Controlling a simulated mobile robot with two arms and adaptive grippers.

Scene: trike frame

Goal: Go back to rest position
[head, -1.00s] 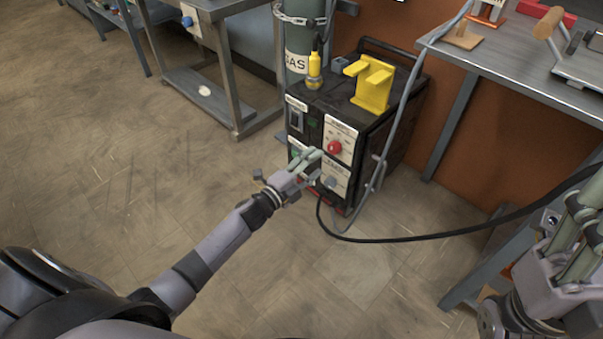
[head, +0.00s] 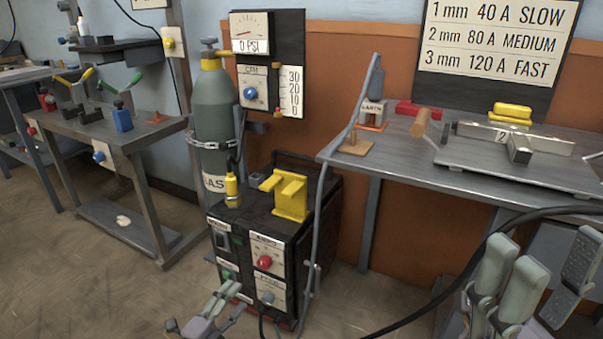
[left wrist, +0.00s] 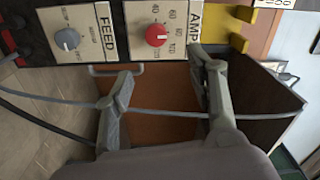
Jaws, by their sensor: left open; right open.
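My left gripper (head: 221,303) is low in front of the black welding machine (head: 262,222). It is open and empty. In the left wrist view its two fingers (left wrist: 160,85) stand apart, with the machine's grey FEED knob (left wrist: 67,39) and red AMPS knob (left wrist: 156,35) beyond them. In the head view the red knob (head: 264,262) and the grey knob (head: 267,298) show on the front panel. My right gripper (head: 530,290) is at the lower right, open, in front of the workbench (head: 400,160). I see nothing held in it.
A grey gas cylinder (head: 216,115) stands behind the machine, with a gauge panel (head: 270,75) beside it. A black cable (head: 425,311) runs across the floor side toward my right gripper. Another table (head: 105,133) stands at the left. Floor (head: 80,270) is free at the lower left.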

